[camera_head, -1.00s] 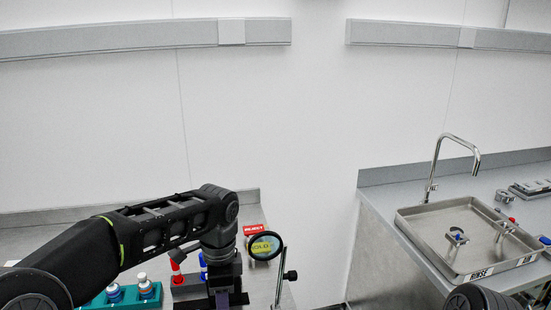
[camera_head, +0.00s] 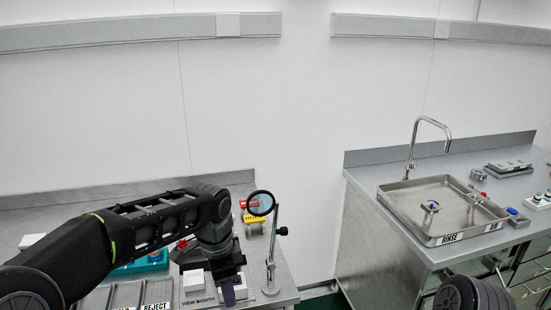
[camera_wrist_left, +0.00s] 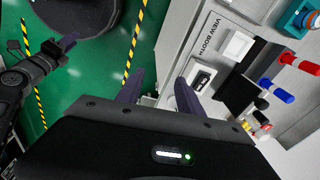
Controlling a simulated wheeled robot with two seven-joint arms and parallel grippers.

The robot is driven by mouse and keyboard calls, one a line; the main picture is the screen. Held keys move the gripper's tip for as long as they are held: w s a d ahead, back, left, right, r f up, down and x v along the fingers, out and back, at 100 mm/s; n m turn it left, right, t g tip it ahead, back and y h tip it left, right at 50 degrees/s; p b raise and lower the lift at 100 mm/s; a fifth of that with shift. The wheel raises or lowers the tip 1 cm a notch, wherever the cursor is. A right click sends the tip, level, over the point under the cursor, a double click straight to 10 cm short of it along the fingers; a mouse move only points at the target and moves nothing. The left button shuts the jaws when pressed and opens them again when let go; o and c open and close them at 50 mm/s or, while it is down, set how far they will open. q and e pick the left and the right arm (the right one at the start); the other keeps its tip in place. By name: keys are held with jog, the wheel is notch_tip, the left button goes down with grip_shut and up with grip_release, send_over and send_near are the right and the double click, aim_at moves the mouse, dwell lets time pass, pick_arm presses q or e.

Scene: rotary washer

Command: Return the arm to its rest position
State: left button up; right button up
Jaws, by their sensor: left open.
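My left arm reaches in from the left in the head view, over the left counter (camera_head: 285,280). My left gripper (camera_head: 230,292) points down near the counter's front edge, beside the VIEW BOOTH label. In the left wrist view its two purple fingers (camera_wrist_left: 158,95) stand apart with nothing between them. Part of my right arm (camera_head: 470,295) shows at the bottom right in the head view.
A magnifier on a stand (camera_head: 271,262) is close right of my left gripper. A teal rack (camera_head: 150,262), a white block (camera_head: 193,281) and a REJECT tray (camera_head: 125,294) are left of it. A RINSE tray (camera_head: 405,222) is on the right counter. A gap separates the counters.

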pick_arm(q)
jog(key=s+d+f+n+t+h, duration=0.15)
jog(key=d+f+n, duration=0.25)
jog(key=f, duration=0.4)
jog(key=d+f+n+t+h, duration=0.1)
jog(key=d+f+n+h, duration=0.3)
jog(key=f, duration=0.5)
jog(key=s+a+f+n+g+y, duration=0.1)
jog(key=s+a+f+n, duration=0.1)
jog(key=s+f, duration=0.7)
jog(key=s+a+f+n+g, duration=0.2)
jog(key=s+f+n, duration=0.3)
jog(key=s+f, duration=0.5)
jog(key=s, duration=0.6)
jog(key=shift+s+a+y, duration=0.2)
jog(key=shift+s+y, duration=0.1)
jog(key=shift+y, duration=0.05)
jog(key=shift+c, duration=0.8)
